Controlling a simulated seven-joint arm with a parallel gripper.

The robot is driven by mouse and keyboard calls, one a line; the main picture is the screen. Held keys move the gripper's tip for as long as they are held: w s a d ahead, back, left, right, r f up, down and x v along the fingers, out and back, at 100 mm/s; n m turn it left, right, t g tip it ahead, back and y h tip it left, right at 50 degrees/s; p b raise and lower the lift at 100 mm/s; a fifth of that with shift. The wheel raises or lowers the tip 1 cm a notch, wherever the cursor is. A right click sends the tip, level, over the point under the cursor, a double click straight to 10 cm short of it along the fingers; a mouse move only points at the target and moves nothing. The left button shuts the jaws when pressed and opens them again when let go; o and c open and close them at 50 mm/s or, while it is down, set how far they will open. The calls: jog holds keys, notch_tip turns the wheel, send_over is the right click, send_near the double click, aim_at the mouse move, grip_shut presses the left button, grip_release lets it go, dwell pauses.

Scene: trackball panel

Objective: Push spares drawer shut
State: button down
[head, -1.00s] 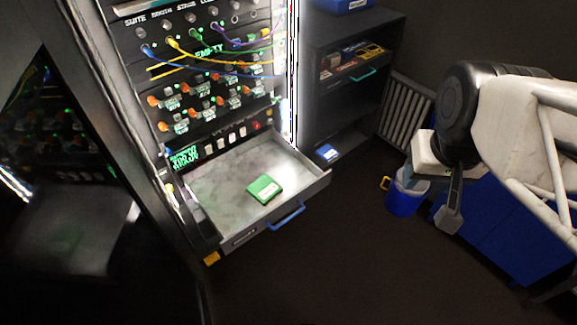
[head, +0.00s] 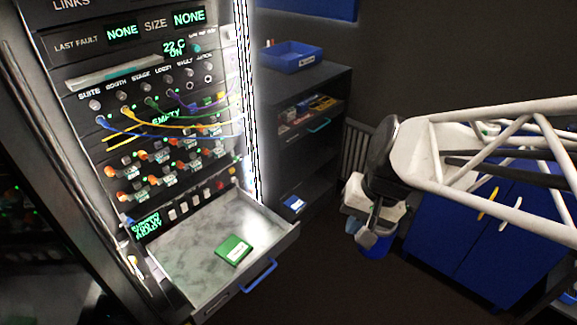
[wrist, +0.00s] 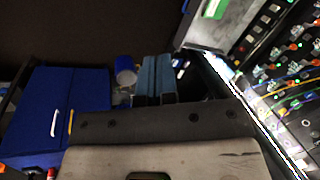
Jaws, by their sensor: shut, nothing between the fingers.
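The spares drawer (head: 185,258) is pulled open at the bottom of the lit rack. Its blue handle (head: 259,275) is on the front panel. A green flat box (head: 234,250) with a white label lies inside. My gripper (head: 366,240) hangs in the air to the right of the drawer, apart from it, with its fingers pointing down. In the wrist view the fingers (wrist: 156,62) are together and empty. Part of the drawer (wrist: 233,40) and the green box (wrist: 213,8) show at the top of that view.
The rack (head: 85,85) carries several coloured cables above the drawer. A dark shelf unit (head: 335,90) with a blue tray (head: 291,57) stands behind. A blue cabinet (head: 440,235) is at the right, and a blue bucket (head: 378,250) is behind my gripper. The floor before the drawer looks clear.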

jog(key=w+a+f+m+t+y, duration=0.1)
jog(key=w+a+f+m+y, duration=0.1)
jog(key=w+f+m+y, duration=0.35)
jog(key=w+a+f+m+y, duration=0.25)
jog(key=w+f+m, duration=0.35)
jog(key=w+f, duration=0.35)
jog(key=w+d+f+m+t+h, duration=0.1)
jog(key=w+d+f+m+t, duration=0.2)
jog(key=f+m, duration=0.3)
jog(key=w+d+f+m+t+h, duration=0.1)
jog(key=w+d+f+m+t, duration=0.2)
jog(key=f, duration=1.2)
jog(key=w+m, duration=0.1)
jog(key=m, duration=0.2)
jog(key=shift+f+h, duration=0.15)
jog(key=shift+h, duration=0.15)
jog(key=shift+w+a+m, duration=0.1)
jog(key=shift+m, duration=0.15)
send_near(293, 229)
jog(key=a+f, duration=0.1)
jog(key=w+f, duration=0.1)
jog(key=w+a+f, duration=0.1)
jog(key=f, duration=0.1)
jog(key=shift+w+a, duration=0.15)
jog(key=shift+a, duration=0.2)
jog(key=shift+w+a, duration=0.8)
